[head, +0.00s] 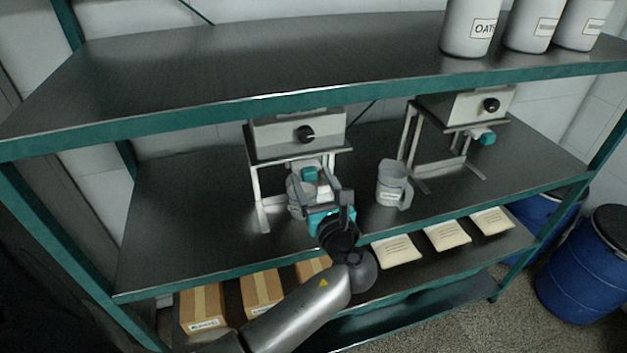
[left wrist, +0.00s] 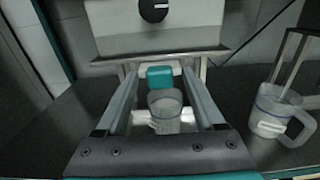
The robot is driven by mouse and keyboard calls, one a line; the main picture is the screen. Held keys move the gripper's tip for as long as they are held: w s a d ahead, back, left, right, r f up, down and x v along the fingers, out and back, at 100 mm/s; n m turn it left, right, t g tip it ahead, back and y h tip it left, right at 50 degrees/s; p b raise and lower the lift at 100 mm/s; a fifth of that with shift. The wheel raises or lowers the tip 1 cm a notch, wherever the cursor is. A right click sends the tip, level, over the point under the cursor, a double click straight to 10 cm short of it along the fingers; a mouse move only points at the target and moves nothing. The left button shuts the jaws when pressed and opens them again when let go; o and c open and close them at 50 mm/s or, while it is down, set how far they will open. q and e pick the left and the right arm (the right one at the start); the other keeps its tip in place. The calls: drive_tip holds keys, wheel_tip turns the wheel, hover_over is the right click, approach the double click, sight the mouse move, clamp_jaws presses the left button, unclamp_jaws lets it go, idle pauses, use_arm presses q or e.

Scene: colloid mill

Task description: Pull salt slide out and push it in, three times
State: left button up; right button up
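A grey dispenser (head: 297,135) with a black knob stands on the middle shelf; no salt label is readable on it. Its teal slide handle (head: 309,173) sticks out under the body and also shows in the left wrist view (left wrist: 160,77). My left gripper (head: 325,182) is in front of this dispenser. In the left wrist view its fingers are apart, one on each side of the teal handle, with gaps between. A clear jug (left wrist: 164,108) stands below the handle, partly hidden by my gripper in the head view. My right gripper is not in view.
A second dispenser (head: 468,108) with a teal handle stands at the right. A jug (head: 393,186) stands between the two dispensers. White canisters (head: 470,28) stand on the top shelf, whose edge is above my gripper. Boxes (head: 262,290) and pale packs (head: 397,251) lie below.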

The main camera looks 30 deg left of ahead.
use_arm(q)
drive_tip(key=b+v, duration=0.1)
drive_tip(key=v, duration=1.4)
drive_tip(key=shift+d, duration=0.1)
drive_tip(key=s+d+f+n+g+h+b, duration=0.1)
drive_tip(key=s+f+n+g+h+b, duration=0.2)
drive_tip(key=f, duration=1.5)
drive_tip(key=s+d+f+g+h+b, duration=0.1)
drive_tip(key=f+h+b, duration=0.3)
drive_tip(key=f, duration=1.4)
drive_tip(key=s+a+f+n+g+h+b, duration=0.2)
drive_tip(key=s+f+n+g+h+b, duration=0.1)
drive_tip(key=s+f+n, duration=0.7)
drive_tip(key=s+a+f+n+g+h+b, duration=0.2)
drive_tip(key=s+f+n, duration=0.8)
drive_tip(key=s+f, duration=0.6)
drive_tip(key=s+g+h+b, duration=0.1)
drive_tip(key=s, duration=0.1)
drive_tip(key=shift+s+f+n+g+h, duration=0.3)
drive_tip(key=shift+f+n+g, duration=0.1)
